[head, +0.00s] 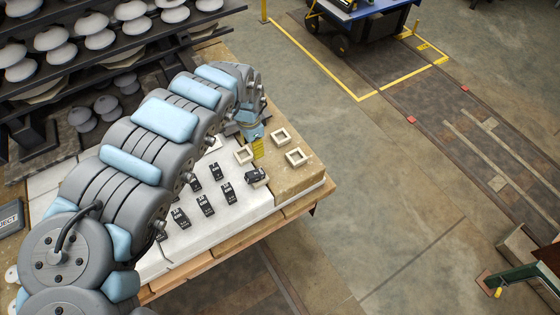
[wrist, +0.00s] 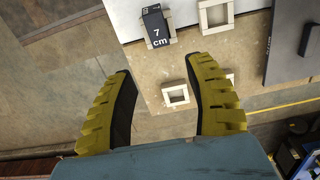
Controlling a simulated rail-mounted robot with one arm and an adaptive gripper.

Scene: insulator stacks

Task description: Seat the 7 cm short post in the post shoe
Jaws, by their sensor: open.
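The black 7 cm post (wrist: 156,28) stands in a pale square shoe (wrist: 172,39) at the top of the wrist view, its white label facing the camera. The shoe's rim shows on both sides of it; I cannot tell how deep the post sits. In the head view the black post (head: 256,174) and its shoe (head: 258,183) are near the table's front right edge. My gripper (wrist: 161,68) is open and empty, its yellow fingers apart from the post. In the head view my gripper (head: 257,148) hangs behind the post, over the tan board.
Empty square shoes (wrist: 215,14) (wrist: 176,95) stand nearby on the tan board (head: 293,181). Several black labelled posts (head: 205,204) stand on the white slab (head: 247,208). Insulator racks (head: 115,50) are at the back left. Open floor lies right of the table.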

